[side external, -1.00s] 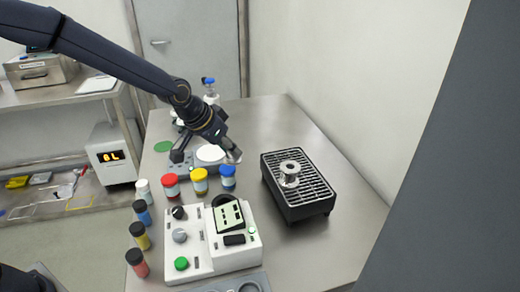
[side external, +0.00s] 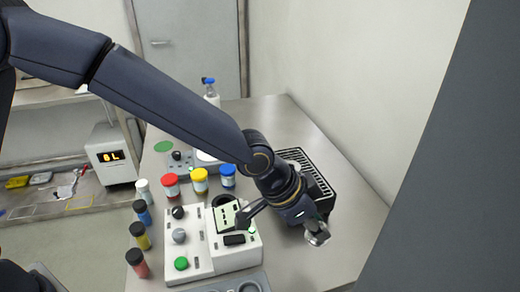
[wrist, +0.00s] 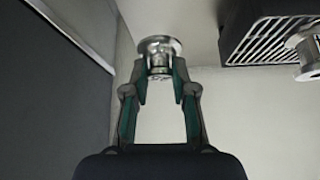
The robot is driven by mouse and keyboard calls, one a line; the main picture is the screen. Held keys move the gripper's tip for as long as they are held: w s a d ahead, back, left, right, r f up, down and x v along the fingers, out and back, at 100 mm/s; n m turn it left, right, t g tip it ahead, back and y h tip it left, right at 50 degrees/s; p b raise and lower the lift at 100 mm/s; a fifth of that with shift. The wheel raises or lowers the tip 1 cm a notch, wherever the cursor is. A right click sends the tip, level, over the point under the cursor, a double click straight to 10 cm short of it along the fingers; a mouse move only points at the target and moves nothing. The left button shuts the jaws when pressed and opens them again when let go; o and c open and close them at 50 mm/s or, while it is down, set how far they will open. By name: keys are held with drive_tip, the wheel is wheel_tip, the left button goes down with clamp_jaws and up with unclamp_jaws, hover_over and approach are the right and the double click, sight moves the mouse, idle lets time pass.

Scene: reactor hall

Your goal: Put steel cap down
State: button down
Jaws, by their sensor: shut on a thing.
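The steel cap (wrist: 159,46) is a shiny round metal piece with a flange, held between the fingertips of my gripper (wrist: 160,82) in the wrist view. In the side view my gripper (side external: 311,228) is shut on the steel cap (side external: 318,236), which hangs over the right part of the steel table (side external: 310,262), in front of the black grated box (side external: 324,190). Whether the cap touches the table cannot be told.
The right front of the table is clear.

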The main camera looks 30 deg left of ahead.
drive_tip(key=x, duration=0.3)
drive_tip(key=w+x, duration=0.1)
drive_tip(key=x, duration=0.1)
drive_tip(key=w+x, duration=0.1)
drive_tip(key=x, duration=0.2)
drive_tip(key=shift+d+r, duration=0.1)
drive_tip(key=shift+r, duration=0.05)
drive_tip(key=shift+w+f, duration=0.15)
drive_tip(key=shift+f, duration=1.4)
drive_tip(key=shift+f, duration=0.15)
drive_tip(key=c, duration=0.9)
unclamp_jaws()
drive_tip(key=shift+c, duration=0.2)
